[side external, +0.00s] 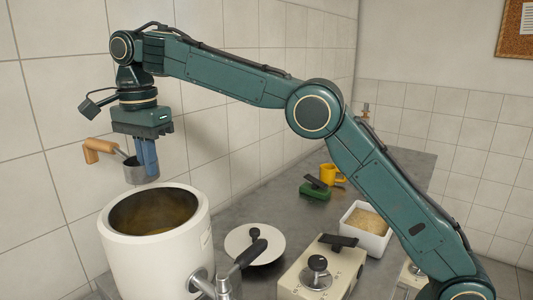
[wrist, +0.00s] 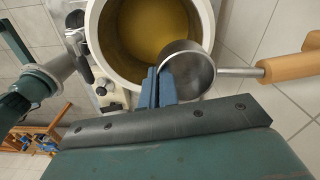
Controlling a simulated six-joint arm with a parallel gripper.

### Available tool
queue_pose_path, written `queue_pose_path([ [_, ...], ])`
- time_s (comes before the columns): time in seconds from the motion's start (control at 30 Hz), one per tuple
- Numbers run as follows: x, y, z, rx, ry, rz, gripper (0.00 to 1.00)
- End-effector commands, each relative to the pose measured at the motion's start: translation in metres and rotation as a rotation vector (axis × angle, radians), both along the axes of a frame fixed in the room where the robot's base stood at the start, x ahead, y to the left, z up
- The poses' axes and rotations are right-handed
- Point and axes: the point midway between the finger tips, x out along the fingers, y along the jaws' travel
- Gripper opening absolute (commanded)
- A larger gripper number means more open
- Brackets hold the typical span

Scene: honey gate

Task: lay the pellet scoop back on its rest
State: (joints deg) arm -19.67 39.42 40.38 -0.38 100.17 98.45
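The pellet scoop, a grey metal cup (side external: 135,172) with an orange-brown wooden handle (side external: 100,149), hangs in the air above the white pot's rim. My gripper (side external: 149,170) has its blue fingers shut on the cup's wall. The handle points left in the side view and right in the wrist view, where the cup (wrist: 190,72) sits right of the fingers (wrist: 160,76). The cup looks empty in the wrist view. I cannot make out with certainty which thing is the scoop's rest.
The white pot (side external: 155,255) holds yellow-brown stuff and has a tap at its right.

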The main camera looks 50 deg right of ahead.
Motion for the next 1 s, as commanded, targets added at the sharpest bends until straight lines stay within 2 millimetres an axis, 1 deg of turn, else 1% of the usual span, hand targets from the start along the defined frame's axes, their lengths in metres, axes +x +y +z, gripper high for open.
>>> queue_pose_path([
  [0.03, 0.006, -0.01, -0.003, 0.0, 0.0, -0.033, 0.0],
  [0.17, 0.021, -0.039, -0.012, 0.0, 0.0, -0.14, 0.0],
  [0.3, 0.037, -0.078, -0.026, 0.0, 0.001, -0.28, 0.0],
  [0.4, 0.046, -0.102, -0.036, 0.0, 0.001, -0.37, 0.0],
  [0.6, 0.055, -0.14, -0.054, -0.001, 0.0, -0.502, 0.0],
  [0.77, 0.058, -0.164, -0.066, 0.001, -0.001, -0.584, 0.0],
  [0.83, 0.058, -0.163, -0.066, 0.002, -0.001, -0.587, 0.0],
  [1.0, 0.059, -0.169, -0.069, 0.002, 0.0, -0.607, 0.0],
])
